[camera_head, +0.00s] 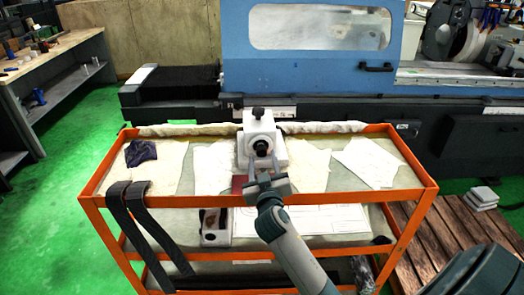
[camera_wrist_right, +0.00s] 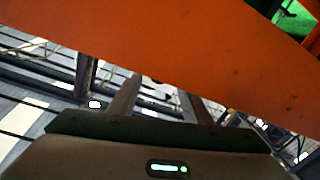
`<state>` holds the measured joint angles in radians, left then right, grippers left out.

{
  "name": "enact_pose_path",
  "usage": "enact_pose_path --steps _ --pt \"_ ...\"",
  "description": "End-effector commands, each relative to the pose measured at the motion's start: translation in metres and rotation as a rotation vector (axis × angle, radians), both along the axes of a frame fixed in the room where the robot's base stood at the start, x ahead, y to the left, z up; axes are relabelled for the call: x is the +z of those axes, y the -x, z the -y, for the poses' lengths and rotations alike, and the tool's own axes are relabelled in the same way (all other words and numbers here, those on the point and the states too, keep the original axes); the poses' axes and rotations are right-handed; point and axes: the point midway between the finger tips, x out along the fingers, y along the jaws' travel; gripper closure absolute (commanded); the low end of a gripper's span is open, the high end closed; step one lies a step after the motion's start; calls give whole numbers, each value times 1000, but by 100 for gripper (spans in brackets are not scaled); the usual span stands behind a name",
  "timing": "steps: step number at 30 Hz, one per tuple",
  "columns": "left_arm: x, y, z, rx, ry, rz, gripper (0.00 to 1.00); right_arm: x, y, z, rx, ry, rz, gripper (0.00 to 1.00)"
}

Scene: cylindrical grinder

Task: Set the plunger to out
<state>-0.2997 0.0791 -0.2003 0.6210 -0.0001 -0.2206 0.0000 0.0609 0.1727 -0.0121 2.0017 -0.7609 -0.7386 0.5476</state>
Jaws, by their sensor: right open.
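A white block-shaped fixture (camera_head: 272,150) stands on the orange cart's top, near its middle. It has a black knob (camera_head: 258,112) on top and a dark round knob (camera_head: 261,148) on its front face. I cannot tell which of these is the plunger or whether it is in or out. My right gripper (camera_head: 265,181) is open, just in front of and below the front knob, partly covering the fixture's lower front. In the right wrist view the two fingers (camera_wrist_right: 157,100) are apart with no object seen between them. The left gripper is not in view.
The orange cart (camera_head: 200,197) has raised rims; its front rim crosses the right wrist view close to the fingers (camera_wrist_right: 150,45). Cloths and papers lie around the fixture, and dark straps (camera_head: 147,225) hang over the left front. A blue grinding machine (camera_head: 235,60) stands behind.

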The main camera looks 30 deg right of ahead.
Motion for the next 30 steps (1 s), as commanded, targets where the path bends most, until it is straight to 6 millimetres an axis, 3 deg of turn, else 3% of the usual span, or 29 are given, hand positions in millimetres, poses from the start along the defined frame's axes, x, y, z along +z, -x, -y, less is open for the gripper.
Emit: enact_pose_path --steps 7,20,25,30 --pt "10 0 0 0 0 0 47 1 -24 13 0 1 0 56" --pt "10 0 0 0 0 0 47 0 -29 16 0 1 0 56" --pt "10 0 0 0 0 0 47 0 -29 16 0 1 0 96" --pt "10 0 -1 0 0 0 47 0 -28 15 0 0 0 100"
